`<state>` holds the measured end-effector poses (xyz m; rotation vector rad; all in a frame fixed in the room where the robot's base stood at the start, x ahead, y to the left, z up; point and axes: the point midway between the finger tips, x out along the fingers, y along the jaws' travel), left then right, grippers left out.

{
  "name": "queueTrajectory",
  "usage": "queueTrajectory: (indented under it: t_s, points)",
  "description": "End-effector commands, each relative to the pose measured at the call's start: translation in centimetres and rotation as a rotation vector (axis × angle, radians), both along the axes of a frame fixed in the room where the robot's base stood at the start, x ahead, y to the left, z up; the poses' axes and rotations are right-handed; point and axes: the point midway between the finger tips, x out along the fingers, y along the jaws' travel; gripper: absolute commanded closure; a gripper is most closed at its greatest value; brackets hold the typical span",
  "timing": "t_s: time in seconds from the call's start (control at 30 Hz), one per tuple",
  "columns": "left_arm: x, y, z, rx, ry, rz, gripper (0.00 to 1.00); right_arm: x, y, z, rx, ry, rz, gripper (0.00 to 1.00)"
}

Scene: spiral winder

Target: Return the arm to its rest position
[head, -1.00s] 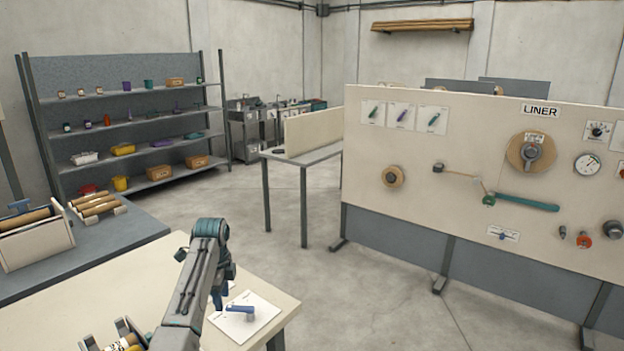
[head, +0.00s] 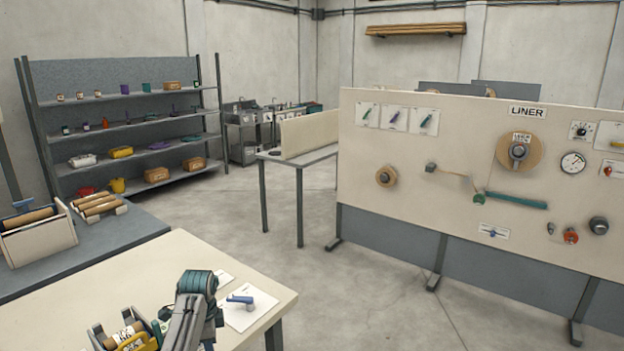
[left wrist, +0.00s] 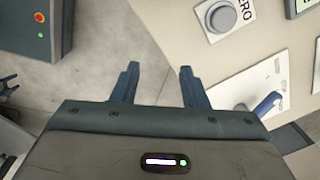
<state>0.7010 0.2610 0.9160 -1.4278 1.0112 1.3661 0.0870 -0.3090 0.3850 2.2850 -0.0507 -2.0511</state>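My left arm (head: 193,300) rises from the bottom of the head view, bent at its upper joint, over the cream table. My left gripper (left wrist: 160,70) shows in the left wrist view with its two dark blue fingers spread apart and nothing between them. In the head view the gripper is mostly hidden behind the arm or below the frame. A blue-handled tool (head: 240,299) lies on a white card right of the arm, apart from it; it also shows in the left wrist view (left wrist: 267,103). My right gripper is not in view.
The cream table (head: 110,275) holds a caddy (head: 125,338) with rolls and a yellow item close left of the arm. A grey round button (left wrist: 222,17) sits near the gripper. A panel marked LINER (head: 400,180) stands right across open floor. Shelves (head: 120,95) stand behind.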

Motion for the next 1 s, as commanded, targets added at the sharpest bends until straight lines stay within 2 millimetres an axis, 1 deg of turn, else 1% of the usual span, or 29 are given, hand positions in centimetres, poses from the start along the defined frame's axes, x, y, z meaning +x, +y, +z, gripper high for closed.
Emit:
queueTrajectory:
  t_s: [0.03, 0.07, 0.17, 0.2, 0.27, 0.3, 0.37, 0.4, 0.47, 0.5, 0.67, 0.7, 0.8, 0.9, 1.0]
  points:
    - [-1.4, 0.2, -1.4, 0.002, -0.004, 0.037, 0.6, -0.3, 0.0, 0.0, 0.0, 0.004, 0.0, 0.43]
    - [-2.1, 0.3, -2.0, 0.002, -0.009, 0.065, 0.6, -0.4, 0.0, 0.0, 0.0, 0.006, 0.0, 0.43]
    - [-5.5, 0.7, -4.6, 0.002, -0.034, 0.176, 0.6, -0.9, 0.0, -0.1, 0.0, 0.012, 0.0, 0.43]
    - [-7.0, 0.9, -5.5, 0.002, -0.046, 0.224, 0.6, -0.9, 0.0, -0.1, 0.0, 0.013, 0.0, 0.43]
    - [-9.2, 1.1, -6.7, 0.0, -0.064, 0.294, 0.6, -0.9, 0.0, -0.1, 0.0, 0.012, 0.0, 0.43]
    - [-10.8, 1.2, -7.4, -0.002, -0.076, 0.34, 0.6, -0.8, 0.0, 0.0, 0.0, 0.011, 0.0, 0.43]
    - [-13.2, 1.4, -8.2, -0.004, -0.093, 0.408, 0.6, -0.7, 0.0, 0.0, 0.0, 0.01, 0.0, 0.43]
    - [-14.9, 1.5, -8.8, -0.007, -0.105, 0.455, 0.6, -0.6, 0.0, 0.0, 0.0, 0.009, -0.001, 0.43]
    - [-17.5, 1.7, -9.4, -0.013, -0.124, 0.525, 0.6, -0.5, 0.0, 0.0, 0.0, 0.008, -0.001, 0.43]
    - [-19.3, 1.7, -9.7, -0.019, -0.136, 0.572, 0.6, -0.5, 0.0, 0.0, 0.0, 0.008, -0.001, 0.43]
    - [-26.6, 1.8, -9.8, -0.048, -0.186, 0.755, 0.6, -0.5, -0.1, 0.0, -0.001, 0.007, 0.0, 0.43]
    - [-28.3, 1.8, -9.6, -0.056, -0.199, 0.799, 0.6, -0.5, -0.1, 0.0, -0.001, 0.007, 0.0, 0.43]
    - [-32.1, 1.7, -8.7, -0.079, -0.225, 0.896, 0.6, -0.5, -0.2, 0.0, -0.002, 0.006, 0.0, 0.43]
    - [-34.8, 1.6, -7.9, -0.1, -0.242, 0.967, 0.6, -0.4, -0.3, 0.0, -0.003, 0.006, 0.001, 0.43]
    - [-36.9, 1.4, -7.0, -0.118, -0.255, 1.022, 0.6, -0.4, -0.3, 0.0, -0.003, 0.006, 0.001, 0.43]
